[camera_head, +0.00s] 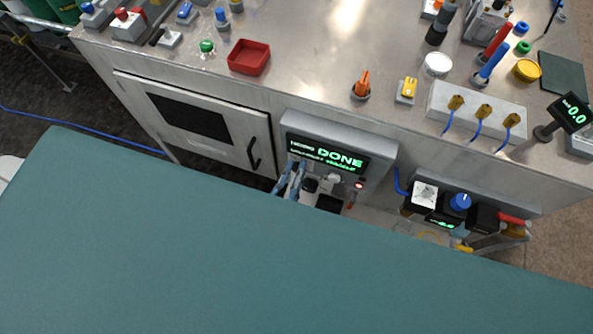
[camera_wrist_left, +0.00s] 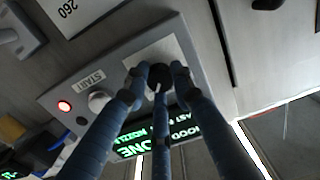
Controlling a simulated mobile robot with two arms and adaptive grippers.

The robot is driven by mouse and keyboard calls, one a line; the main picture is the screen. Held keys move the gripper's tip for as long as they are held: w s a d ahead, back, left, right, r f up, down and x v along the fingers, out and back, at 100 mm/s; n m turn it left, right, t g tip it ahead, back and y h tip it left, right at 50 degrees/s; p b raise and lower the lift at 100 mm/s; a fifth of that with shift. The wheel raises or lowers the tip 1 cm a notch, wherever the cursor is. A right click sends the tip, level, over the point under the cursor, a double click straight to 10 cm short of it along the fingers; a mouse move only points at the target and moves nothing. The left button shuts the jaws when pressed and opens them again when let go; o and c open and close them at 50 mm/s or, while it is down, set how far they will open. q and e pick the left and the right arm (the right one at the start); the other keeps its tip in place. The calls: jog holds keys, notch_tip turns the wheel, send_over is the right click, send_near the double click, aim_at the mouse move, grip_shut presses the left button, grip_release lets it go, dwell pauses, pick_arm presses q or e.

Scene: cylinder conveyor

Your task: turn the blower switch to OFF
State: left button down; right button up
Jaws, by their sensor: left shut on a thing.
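The control panel (camera_head: 375,149) on the front of the steel cabinet has a lit green display reading DONE (camera_head: 340,159). In the left wrist view, a round black knob with a white mark (camera_wrist_left: 160,76), which I take to be the blower switch, sits on a pale plate of this panel. My left gripper (camera_wrist_left: 158,80) has its blue-grey fingers closed around this knob. In the head view, my left gripper (camera_head: 291,180) shows at the left part of the panel. The fingers hide the knob's sides and any OFF label. My right gripper is not in view.
Beside the knob are a pale START button (camera_wrist_left: 98,101) and a lit red lamp (camera_wrist_left: 64,105). A cabinet door with a black handle (camera_head: 253,154) is left of the panel. A blue knob on a black box (camera_head: 460,202) is at right. Several items crowd the tabletop above.

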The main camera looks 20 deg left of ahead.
pick_arm(q)
jog(key=shift+w+r, duration=0.1)
jog(key=shift+r, duration=0.15)
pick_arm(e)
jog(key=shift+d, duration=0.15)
pick_arm(q)
jog(key=n, duration=0.4)
jog(key=n+b, duration=0.1)
jog(key=n, duration=0.3)
jog(key=shift+a+n, duration=0.2)
jog(key=shift+n, duration=0.1)
jog(key=n+b, duration=0.2)
jog(key=n, duration=0.3)
jog(key=shift+f, duration=0.15)
jog(key=shift+a+n+b, duration=0.1)
jog(key=shift+n+b, duration=0.5)
jog(key=shift+n, duration=1.1)
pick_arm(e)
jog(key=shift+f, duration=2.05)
